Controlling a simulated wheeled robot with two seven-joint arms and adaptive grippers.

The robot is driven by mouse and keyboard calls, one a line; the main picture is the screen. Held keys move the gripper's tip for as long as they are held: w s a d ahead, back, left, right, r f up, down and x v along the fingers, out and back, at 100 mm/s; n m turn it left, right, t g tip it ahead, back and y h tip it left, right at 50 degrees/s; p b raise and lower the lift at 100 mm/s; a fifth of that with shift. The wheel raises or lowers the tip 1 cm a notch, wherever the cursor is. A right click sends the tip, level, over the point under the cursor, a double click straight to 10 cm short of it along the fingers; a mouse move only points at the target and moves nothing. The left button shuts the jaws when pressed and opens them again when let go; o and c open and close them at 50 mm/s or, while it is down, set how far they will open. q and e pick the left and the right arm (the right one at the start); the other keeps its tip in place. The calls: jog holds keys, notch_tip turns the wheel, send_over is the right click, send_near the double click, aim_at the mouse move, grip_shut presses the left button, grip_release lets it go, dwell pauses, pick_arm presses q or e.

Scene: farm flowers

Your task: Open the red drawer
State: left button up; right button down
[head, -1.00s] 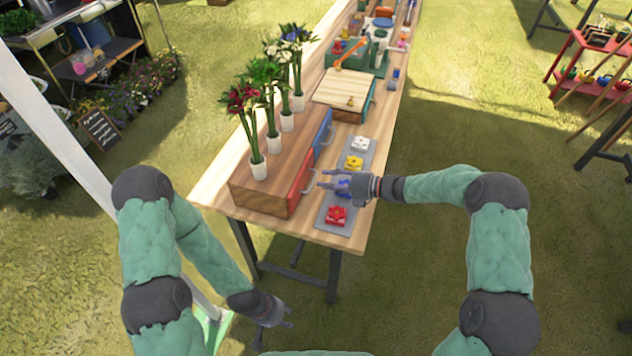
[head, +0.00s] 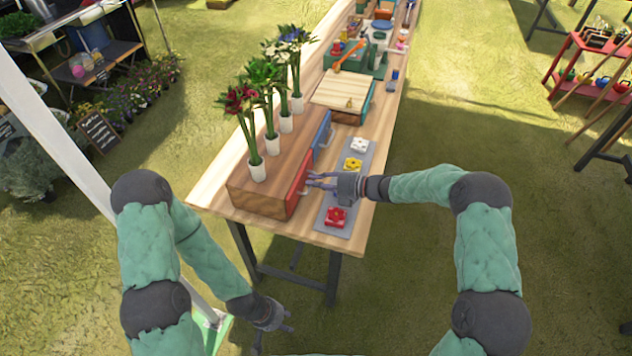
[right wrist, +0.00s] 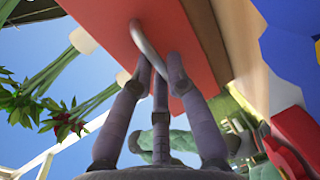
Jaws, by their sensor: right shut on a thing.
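The red drawer (head: 300,184) is the near front of the long wooden cabinet (head: 262,205) on the table. It looks closed. Its curved grey handle shows in the right wrist view (right wrist: 148,45), against the red front (right wrist: 105,22). My right gripper (head: 312,181) is at the handle in the head view. In the right wrist view its fingers (right wrist: 158,68) are shut around the lower part of the handle. My left gripper (head: 288,322) hangs low off the table at the bottom, apart from everything; its fingers are too small to judge.
A blue drawer (head: 322,130) sits beyond the red one. Vases of flowers (head: 257,168) stand in a row on the cabinet. A grey tray (head: 324,225) with a red flower piece (head: 336,217), a yellow one (head: 353,164) and a white one (head: 360,144) lies to the right, under my right gripper.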

jog(key=v, duration=0.3)
jog(key=f+v, duration=0.1)
jog(key=v, duration=0.3)
jog(key=f+v, duration=0.1)
jog(key=v, duration=0.2)
jog(key=shift+s+d+f, duration=0.1)
jog(key=shift+s+d, duration=0.15)
jog(key=shift+d, duration=0.3)
jog(key=c, duration=1.2)
grip_release()
jog(key=v, duration=1.2)
